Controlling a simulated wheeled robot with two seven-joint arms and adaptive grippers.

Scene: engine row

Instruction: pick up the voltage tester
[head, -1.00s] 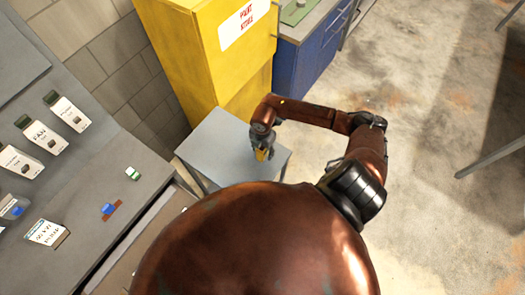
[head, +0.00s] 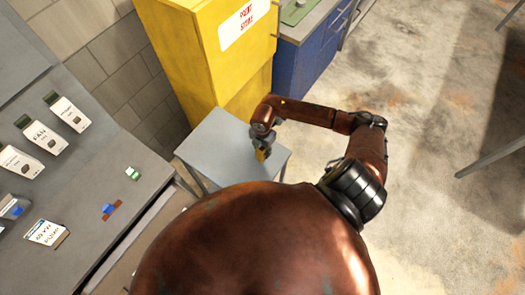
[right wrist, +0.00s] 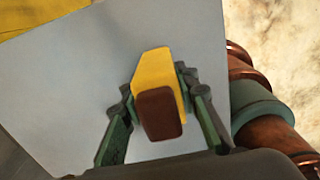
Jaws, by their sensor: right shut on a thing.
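The voltage tester (head: 261,155) is a small yellow piece at my right gripper, over the small grey table. In the right wrist view the yellow tester (right wrist: 152,68) has a dark brown end facing the camera. My right gripper (head: 262,148) has its fingers on both sides of the tester and is shut on it. The fingers also show in the right wrist view (right wrist: 160,95). I cannot tell whether the tester touches the table top. My left gripper is not in view.
The small grey table (head: 215,150) stands in front of a yellow cabinet (head: 215,50). A grey workbench (head: 90,195) at the left holds several boxes and small items. A blue cabinet (head: 305,60) stands behind. The concrete floor (head: 430,100) at the right is mostly open.

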